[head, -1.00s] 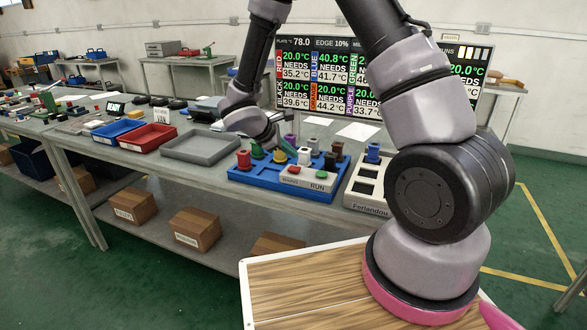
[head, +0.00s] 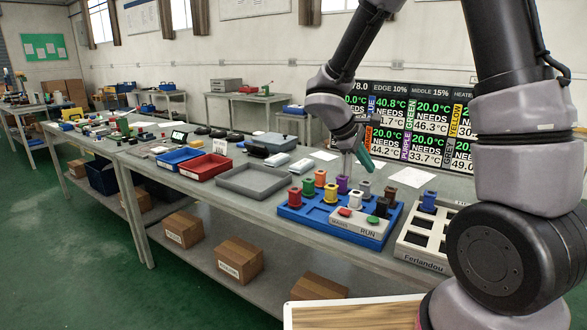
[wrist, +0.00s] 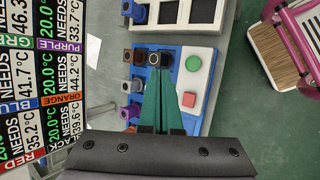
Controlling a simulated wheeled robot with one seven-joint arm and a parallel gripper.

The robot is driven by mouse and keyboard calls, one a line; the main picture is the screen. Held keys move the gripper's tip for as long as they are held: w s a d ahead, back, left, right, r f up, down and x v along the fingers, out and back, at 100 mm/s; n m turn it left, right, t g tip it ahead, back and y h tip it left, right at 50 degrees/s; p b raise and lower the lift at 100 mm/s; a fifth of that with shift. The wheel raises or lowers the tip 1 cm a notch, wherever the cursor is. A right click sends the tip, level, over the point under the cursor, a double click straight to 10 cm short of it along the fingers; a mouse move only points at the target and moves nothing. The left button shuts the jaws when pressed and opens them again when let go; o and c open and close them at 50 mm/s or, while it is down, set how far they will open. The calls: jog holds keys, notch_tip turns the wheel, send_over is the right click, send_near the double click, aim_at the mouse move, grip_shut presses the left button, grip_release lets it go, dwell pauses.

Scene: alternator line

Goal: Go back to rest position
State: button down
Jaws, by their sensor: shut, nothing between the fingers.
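My gripper (head: 369,165) is shut and empty, its teal fingers hanging above the back of the blue station tray (head: 291,211). In the wrist view my gripper (wrist: 157,72) points toward a dark piece with a light centre, apparently apart from it. The tray holds colored pieces, among them a red one (head: 294,197), an orange one (head: 331,192), a white one (head: 355,198) and a purple one (head: 342,184). The white RUN panel (head: 357,223) at its front has a red button (wrist: 189,99) and a green button (wrist: 193,62).
A lit temperature board (head: 405,88) stands behind my gripper. A white holder (head: 411,238) marked Ferlandou, with a blue piece (head: 428,200), is right of the tray. An empty grey bin (head: 253,195), a red bin (head: 205,175) and a blue bin (head: 181,165) lie left.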

jog(key=s+d+r+m+t+y, duration=0.1)
jog(key=s+r+m+t+y, duration=0.3)
jog(key=s+r+m+y, duration=0.5)
jog(key=s+r+m, duration=0.5)
jog(key=s+r, duration=0.3)
jog(key=r, duration=0.2)
jog(key=shift+s+d+r, duration=0.3)
jog(key=shift+s+d, duration=0.1)
